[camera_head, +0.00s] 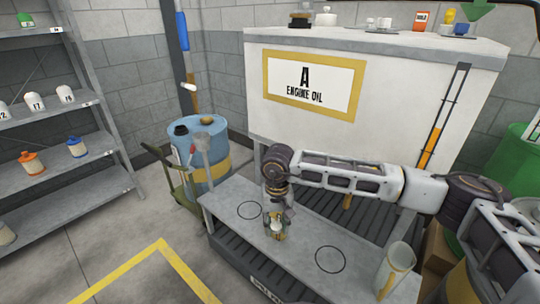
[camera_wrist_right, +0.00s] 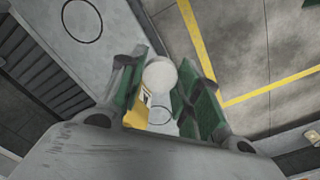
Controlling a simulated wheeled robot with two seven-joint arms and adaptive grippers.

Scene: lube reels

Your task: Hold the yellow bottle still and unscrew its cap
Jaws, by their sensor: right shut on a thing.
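The yellow bottle (camera_head: 280,236) is at the middle of the grey bench, between two drawn circles, and is small and partly hidden by my gripper. My right gripper (camera_head: 276,214) comes down on it from above and is shut on it. In the right wrist view, a pale round cap (camera_wrist_right: 160,74) shows between the green-padded fingers (camera_wrist_right: 158,95), with the bottle's yellow side (camera_wrist_right: 136,117) beside the left finger. I cannot tell whether the bottle's base touches the bench. My left gripper is in neither view.
The grey bench (camera_head: 225,204) has a white jug (camera_head: 396,268) at its right end. A white engine oil tank (camera_head: 400,95) stands behind it. A blue drum (camera_head: 205,150) is at the left, and a shelf (camera_head: 95,205) with bottles stands farther left.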

